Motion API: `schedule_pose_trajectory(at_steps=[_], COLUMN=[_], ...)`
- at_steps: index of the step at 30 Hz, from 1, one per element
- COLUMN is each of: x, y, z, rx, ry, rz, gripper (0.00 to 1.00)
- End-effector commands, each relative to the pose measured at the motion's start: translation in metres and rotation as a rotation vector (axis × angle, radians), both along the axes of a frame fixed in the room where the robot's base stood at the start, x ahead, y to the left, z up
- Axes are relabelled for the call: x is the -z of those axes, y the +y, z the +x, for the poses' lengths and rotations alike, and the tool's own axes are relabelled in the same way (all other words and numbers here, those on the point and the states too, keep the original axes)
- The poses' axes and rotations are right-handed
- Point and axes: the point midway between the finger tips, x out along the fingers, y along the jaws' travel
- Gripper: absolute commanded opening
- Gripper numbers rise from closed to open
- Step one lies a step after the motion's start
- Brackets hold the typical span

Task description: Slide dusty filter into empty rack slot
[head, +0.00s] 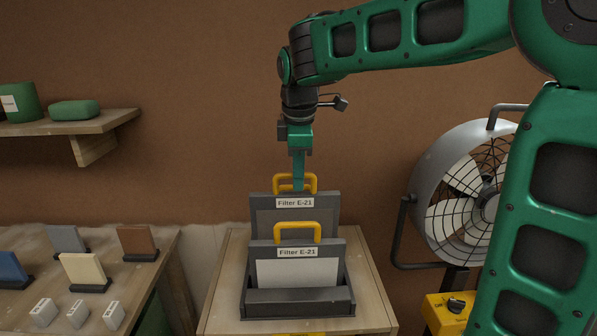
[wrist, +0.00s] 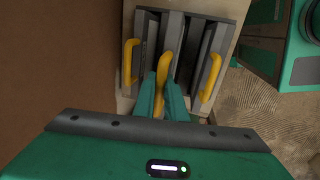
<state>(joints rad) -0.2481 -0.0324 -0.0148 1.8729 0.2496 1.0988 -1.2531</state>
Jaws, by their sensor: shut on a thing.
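My gripper (head: 298,186) is shut on the yellow handle of the dusty filter (head: 327,209), a dark frame with a dull grey-brown panel and a "Filter E-21" label. The filter is upright, above or partly in the dark rack (head: 298,308); its lower edge is hidden behind the front filter (head: 298,271), which has a pale panel and the same label. In the wrist view, the gripper (wrist: 160,92) holds the middle handle, between a left handle (wrist: 128,62) and a right handle (wrist: 211,78). I cannot tell how deep the held filter sits.
The rack stands on a wooden stand (head: 222,300) near the brown wall. A large fan (head: 465,195) is at right, above a yellow box (head: 447,312). A wooden table (head: 150,268) with coloured panels and small white blocks is at left, below a shelf (head: 85,123).

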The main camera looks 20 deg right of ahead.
Motion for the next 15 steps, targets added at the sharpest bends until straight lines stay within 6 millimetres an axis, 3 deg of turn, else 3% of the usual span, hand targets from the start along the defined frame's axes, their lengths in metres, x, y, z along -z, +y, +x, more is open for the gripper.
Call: schedule_pose_trajectory(at_steps=[15], x=[0.026], y=[0.000], z=[0.000], rx=[0.000], ry=[0.000], rz=[0.000], gripper=[0.00])
